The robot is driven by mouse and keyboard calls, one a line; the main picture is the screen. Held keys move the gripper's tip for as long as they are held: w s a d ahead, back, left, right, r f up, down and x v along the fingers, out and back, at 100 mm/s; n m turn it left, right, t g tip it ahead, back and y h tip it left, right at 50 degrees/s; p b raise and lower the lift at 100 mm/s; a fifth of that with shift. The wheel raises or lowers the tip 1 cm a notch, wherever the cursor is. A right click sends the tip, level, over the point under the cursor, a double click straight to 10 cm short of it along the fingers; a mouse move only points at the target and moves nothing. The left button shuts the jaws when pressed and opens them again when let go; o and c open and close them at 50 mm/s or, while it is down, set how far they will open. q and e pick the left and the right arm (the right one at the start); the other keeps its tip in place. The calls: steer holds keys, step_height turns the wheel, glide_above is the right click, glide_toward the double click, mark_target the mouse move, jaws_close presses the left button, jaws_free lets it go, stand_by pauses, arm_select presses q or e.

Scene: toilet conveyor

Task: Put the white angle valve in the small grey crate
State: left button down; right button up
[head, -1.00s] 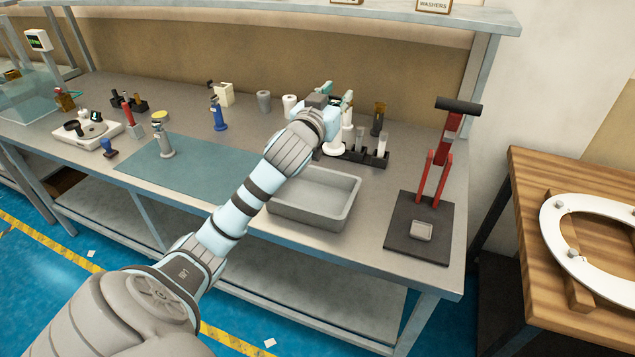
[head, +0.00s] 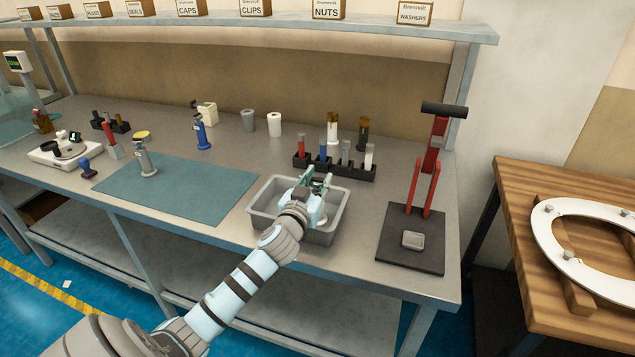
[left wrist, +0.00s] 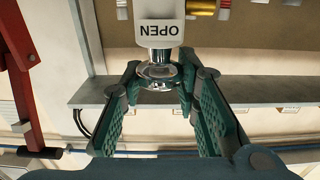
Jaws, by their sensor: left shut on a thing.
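The small grey crate (head: 262,214) stands near the front edge of the bench, right of the teal mat. My left gripper (head: 318,181) is over the crate and hides part of its inside. In the left wrist view the left gripper (left wrist: 158,78) is shut on the white angle valve (left wrist: 160,28), with its fingers around the chrome collar. The valve's white part carries the word OPEN, upside down in that view. In the head view the valve is mostly hidden by my gripper, so I cannot tell whether it touches the crate floor. My right gripper is not in view.
A black rack (head: 340,168) with several coloured pieces stands just behind the crate. A red lever press (head: 428,180) on a dark base stands to the right. A grey tap (head: 146,160) stands on the teal mat (head: 195,193). Labelled boxes line the shelf above.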

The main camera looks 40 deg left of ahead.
arm_select(q)
steer(key=c, duration=1.2)
jaws_free()
steer(key=shift+s, duration=0.1)
steer(key=v, duration=1.2)
